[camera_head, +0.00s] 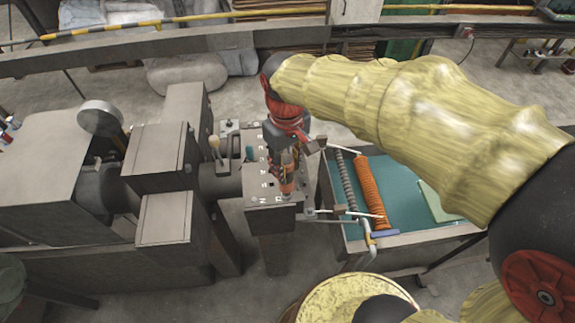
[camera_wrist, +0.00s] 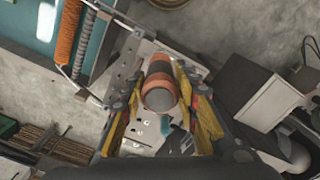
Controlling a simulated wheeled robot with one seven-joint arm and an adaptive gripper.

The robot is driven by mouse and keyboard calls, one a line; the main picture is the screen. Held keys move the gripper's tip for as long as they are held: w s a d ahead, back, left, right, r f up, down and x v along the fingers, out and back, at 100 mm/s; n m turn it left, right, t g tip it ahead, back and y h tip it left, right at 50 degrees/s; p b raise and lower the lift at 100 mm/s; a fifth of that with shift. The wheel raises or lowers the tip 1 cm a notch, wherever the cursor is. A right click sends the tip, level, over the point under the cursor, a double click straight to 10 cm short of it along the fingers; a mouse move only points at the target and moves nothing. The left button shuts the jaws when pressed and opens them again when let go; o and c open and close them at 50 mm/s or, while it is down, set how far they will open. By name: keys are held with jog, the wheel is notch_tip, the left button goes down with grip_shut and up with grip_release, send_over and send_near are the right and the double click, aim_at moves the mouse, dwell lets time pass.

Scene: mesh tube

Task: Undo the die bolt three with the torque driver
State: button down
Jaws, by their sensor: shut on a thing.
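My gripper (camera_head: 286,150) is shut on the torque driver (camera_head: 287,180), an orange and dark cylinder held above the grey machine head (camera_head: 262,197). In the wrist view, the driver (camera_wrist: 160,84) sits between the yellow and dark fingers of my gripper (camera_wrist: 163,100), with its round grey end towards the camera. The driver's tip is hidden, so I cannot tell whether it touches a bolt. Die bolt three cannot be made out; the driver and gripper cover part of the head's face.
A blue-green trough (camera_head: 405,215) stands to the right, with an orange brush roller (camera_head: 371,192) and a coil spring (camera_head: 346,180). A lever with a pale knob (camera_head: 214,144) stands left of the driver. Grey machine blocks (camera_head: 160,152) fill the left. A round yellow-topped drum (camera_head: 330,297) is in front.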

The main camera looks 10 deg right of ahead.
jog(key=shift+s+f, duration=0.1)
dwell(0.3)
jog(key=shift+r+p, duration=2.1)
jog(key=shift+r, duration=1.05)
jog(key=shift+a, duration=0.15)
